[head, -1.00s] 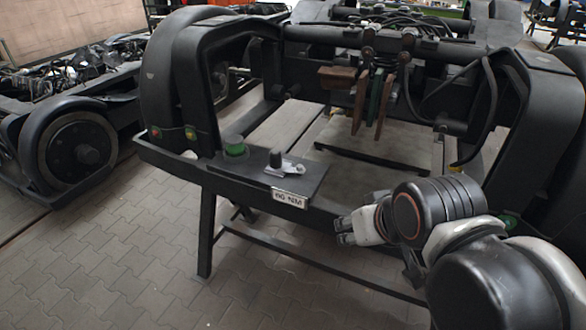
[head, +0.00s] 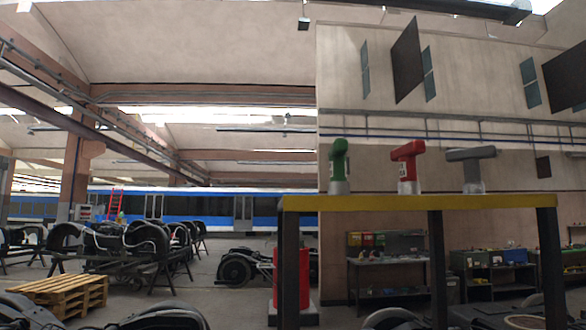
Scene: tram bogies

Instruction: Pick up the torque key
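Three T-handled keys stand upright in a row on a yellow-topped rack (head: 380,203) at the right of the head view. A green key (head: 339,160) is at the left end, a red key (head: 407,160) with a small white label is in the middle, and a grey key (head: 471,162) is to the right. Each has a pale grey lower end. The label is too small to read. I cannot tell which of them the task calls the torque key. My gripper is not in view.
Dark posts (head: 438,262) carry the rack, with a red cylinder (head: 304,280) by the left one. Workbenches (head: 390,261) with bins stand behind. Wooden pallets (head: 62,292) and bogies (head: 125,245) are at the left. Open floor lies between pallets and rack.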

